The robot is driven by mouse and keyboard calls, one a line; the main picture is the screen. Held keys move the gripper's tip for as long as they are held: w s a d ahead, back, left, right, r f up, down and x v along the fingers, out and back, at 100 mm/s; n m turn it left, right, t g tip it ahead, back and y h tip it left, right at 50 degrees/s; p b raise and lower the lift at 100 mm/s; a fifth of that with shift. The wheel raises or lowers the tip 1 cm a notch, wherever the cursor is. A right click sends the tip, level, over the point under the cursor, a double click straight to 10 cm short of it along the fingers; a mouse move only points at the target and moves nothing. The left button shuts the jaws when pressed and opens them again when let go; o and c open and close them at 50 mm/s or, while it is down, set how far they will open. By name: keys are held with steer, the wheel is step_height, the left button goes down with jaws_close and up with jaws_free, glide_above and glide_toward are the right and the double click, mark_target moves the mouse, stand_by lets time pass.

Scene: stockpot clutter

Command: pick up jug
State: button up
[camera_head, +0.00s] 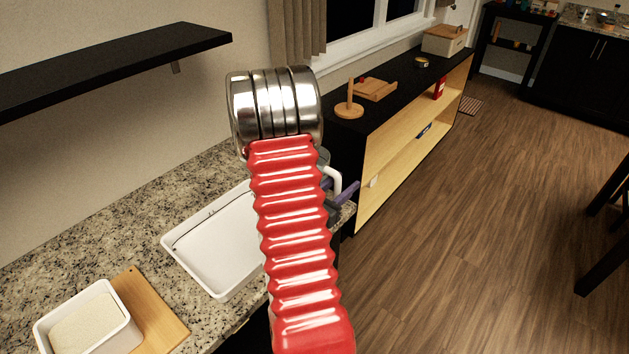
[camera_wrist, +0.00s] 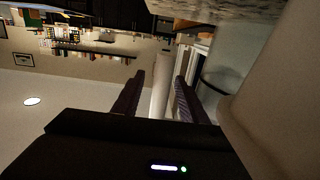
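The jug is mostly hidden behind my red arm in the head view; a white curved handle (camera_head: 334,178), which looks like the jug's, shows just right of the arm. My gripper (camera_head: 345,192) has a purple finger beside that handle. In the wrist view, my gripper (camera_wrist: 160,98) has its two dark fingers apart, with a pale upright bar (camera_wrist: 160,92), likely the handle, between them. A gap shows at the left finger; the bar is close to the right one, and I cannot tell if they touch. A large pale curved surface fills the right side.
A white tray (camera_head: 215,240) lies on the granite counter (camera_head: 130,225) left of my arm. A white container (camera_head: 88,318) sits by a wooden board (camera_head: 150,315). A black shelf (camera_head: 110,62) overhangs the counter. A wooden cabinet (camera_head: 400,160) stands beyond; open floor is right.

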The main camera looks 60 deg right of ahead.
steer(key=shift+s+d, duration=0.1)
steer(key=shift+d, duration=0.6)
steer(key=shift+c, duration=0.5)
jaws_close()
stand_by(0.7)
